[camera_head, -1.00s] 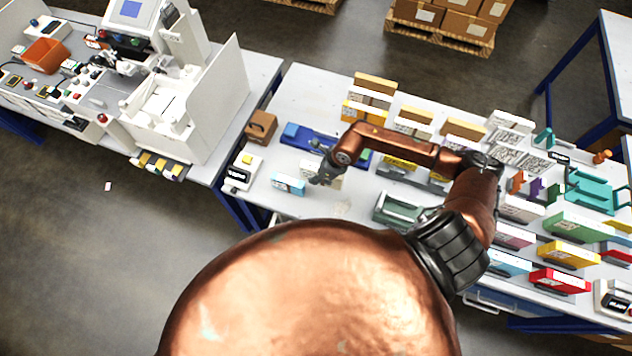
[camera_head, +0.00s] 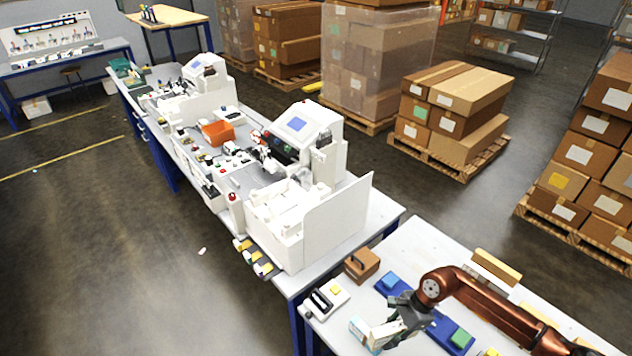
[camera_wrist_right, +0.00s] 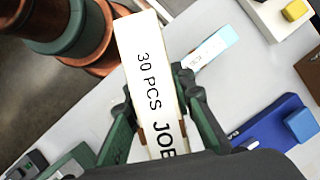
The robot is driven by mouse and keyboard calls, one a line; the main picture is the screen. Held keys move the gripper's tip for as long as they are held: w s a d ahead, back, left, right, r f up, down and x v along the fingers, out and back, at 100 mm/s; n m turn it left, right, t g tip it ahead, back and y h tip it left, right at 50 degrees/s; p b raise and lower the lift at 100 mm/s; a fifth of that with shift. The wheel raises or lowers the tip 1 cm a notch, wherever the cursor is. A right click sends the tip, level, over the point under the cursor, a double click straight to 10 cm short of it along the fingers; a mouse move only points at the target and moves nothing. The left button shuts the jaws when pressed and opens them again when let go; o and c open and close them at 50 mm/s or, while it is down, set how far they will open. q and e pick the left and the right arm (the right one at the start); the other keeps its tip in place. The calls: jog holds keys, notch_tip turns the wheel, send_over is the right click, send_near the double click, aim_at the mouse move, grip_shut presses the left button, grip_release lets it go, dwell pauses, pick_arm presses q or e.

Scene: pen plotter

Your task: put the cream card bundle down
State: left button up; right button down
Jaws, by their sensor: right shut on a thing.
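My right gripper (camera_head: 390,328) is shut on a cream card bundle (camera_wrist_right: 150,75), an upright-looking pale block printed "30 PCS JOB" in the right wrist view. Its fingers (camera_wrist_right: 158,118) press on both sides of it. In the head view the cream bundle (camera_head: 385,336) shows partly behind the fingers, over the near part of the table (camera_head: 422,246). A light-blue and white bundle (camera_head: 358,329) stands just left of it; it also shows in the wrist view (camera_wrist_right: 212,47), apart from the held bundle. Whether the cream bundle touches the table I cannot tell. My left gripper is out of view.
A blue tray (camera_head: 414,318) with blue and green blocks lies right beside the gripper. A white device with a yellow button (camera_head: 327,298) and a brown box (camera_head: 361,264) stand to the left and behind. The white plotter machine (camera_head: 310,215) is on the adjoining table.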

aim_at(393, 332)
jog(key=r+n+g+h+b, duration=0.1)
jog(key=r+n, duration=0.1)
jog(key=n, duration=0.2)
jog(key=s+r+n+g+h+b, duration=0.1)
jog(key=r+n, duration=0.2)
jog(key=n, duration=0.1)
jog(key=s+r+n+g+h+b, duration=0.1)
jog(key=r+n, duration=0.1)
jog(key=n, duration=0.3)
jog(key=shift+a+r+h+b, duration=0.15)
jog(key=shift+r+h+b, duration=0.15)
jog(key=shift+h, duration=0.1)
jog(key=shift+s+r+n+h, duration=0.2)
jog(key=shift+r+n+h, duration=0.1)
jog(key=shift+r+n, duration=0.55)
jog(key=shift+f, duration=0.15)
